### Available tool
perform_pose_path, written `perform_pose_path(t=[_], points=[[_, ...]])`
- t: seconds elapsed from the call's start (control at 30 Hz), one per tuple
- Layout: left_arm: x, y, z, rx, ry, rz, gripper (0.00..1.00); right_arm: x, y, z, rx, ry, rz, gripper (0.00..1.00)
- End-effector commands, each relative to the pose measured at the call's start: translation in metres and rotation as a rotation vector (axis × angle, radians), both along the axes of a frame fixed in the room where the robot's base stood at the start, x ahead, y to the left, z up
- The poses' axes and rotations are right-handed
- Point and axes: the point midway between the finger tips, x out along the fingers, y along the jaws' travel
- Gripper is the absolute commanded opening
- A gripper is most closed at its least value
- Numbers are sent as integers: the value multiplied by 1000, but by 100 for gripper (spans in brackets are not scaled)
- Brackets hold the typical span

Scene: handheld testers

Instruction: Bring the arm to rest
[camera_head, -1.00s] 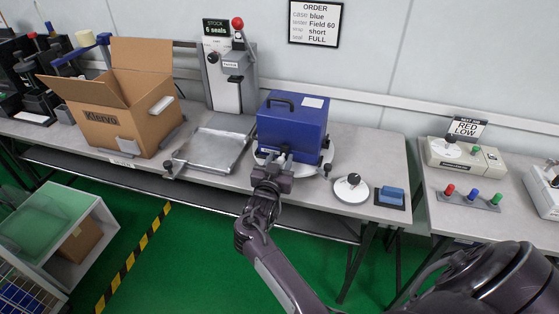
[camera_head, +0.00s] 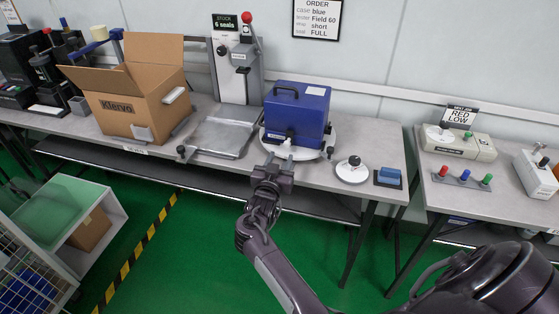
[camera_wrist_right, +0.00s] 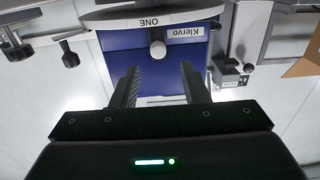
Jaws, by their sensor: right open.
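My right gripper (camera_head: 274,163) is open and empty, in front of the blue case (camera_head: 297,112) at the bench's front edge. The case has a dark handle on top and sits on a round white turntable (camera_head: 318,152). In the right wrist view the open fingers (camera_wrist_right: 158,78) point toward the case's blue face (camera_wrist_right: 120,62), with a gap between them. A white knob (camera_wrist_right: 158,49) and the turntable rim (camera_wrist_right: 125,20), marked "ONE", appear beyond the fingertips. The view is upside down. My left gripper is out of view.
An open cardboard box (camera_head: 132,110), a metal tray (camera_head: 224,137) and a red-knobbed lever press (camera_head: 239,60) stand left of the case. A white disc (camera_head: 350,173) and blue pad (camera_head: 389,176) lie right of it.

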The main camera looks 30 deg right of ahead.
Motion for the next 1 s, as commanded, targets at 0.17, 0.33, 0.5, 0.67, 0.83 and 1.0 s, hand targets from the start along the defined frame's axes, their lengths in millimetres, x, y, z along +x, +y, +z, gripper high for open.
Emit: perform_pose_path(t=[0.17,0.33,0.5,0.67,0.83,1.0], points=[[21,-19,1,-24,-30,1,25,0,0,0,0,0,0,41],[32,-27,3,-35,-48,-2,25,-1,0,-1,6,4,5,41],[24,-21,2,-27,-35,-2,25,-11,5,-16,106,77,100,41],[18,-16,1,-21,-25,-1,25,-43,39,-37,270,273,313,41],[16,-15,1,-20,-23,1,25,-107,97,-47,383,569,545,41],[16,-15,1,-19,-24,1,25,-169,133,-45,417,803,676,41]])
